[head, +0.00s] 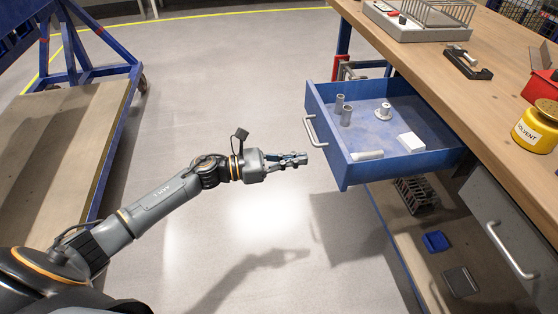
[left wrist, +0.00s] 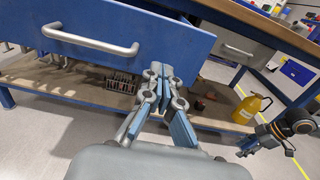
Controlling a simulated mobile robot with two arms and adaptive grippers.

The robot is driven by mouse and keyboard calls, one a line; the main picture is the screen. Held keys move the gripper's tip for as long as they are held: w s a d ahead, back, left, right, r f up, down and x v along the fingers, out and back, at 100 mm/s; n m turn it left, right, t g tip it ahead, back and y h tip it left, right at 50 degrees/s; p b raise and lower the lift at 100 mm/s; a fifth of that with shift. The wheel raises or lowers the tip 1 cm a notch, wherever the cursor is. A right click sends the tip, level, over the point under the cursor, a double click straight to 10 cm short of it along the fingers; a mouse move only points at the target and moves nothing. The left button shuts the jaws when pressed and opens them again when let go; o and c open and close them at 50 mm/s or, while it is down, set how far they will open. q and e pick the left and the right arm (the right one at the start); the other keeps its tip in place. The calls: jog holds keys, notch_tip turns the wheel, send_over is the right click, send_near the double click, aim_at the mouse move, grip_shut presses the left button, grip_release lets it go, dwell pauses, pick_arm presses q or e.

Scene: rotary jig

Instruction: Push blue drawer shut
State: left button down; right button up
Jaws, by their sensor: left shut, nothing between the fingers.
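The blue drawer (head: 331,152) stands pulled out from under the wooden workbench, with a silver bar handle (head: 314,131) on its front. Inside lie grey cylinders (head: 346,116), a flanged white part (head: 383,111), a white block (head: 411,143) and a white cylinder (head: 367,155). My left gripper (head: 302,158) is shut and empty, just left of the drawer front and below the handle. In the left wrist view, its fingertips (left wrist: 166,76) overlap the lower part of the drawer front (left wrist: 175,35); contact cannot be told. Part of my right arm and gripper (left wrist: 246,149) shows at right, its fingers unclear.
The workbench (head: 440,68) carries a metal rack tray (head: 420,28), a black fixture (head: 467,63) and a yellow solvent can (head: 538,126). A grey drawer (head: 492,215) is at right.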

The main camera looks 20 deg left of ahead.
aim_at(333, 154)
pick_arm(q)
jog(key=x, duration=0.6)
jog(key=shift+w+d, duration=0.2)
pick_arm(e)
jog(key=shift+s+f, duration=0.25)
jog(key=shift+f, duration=0.65)
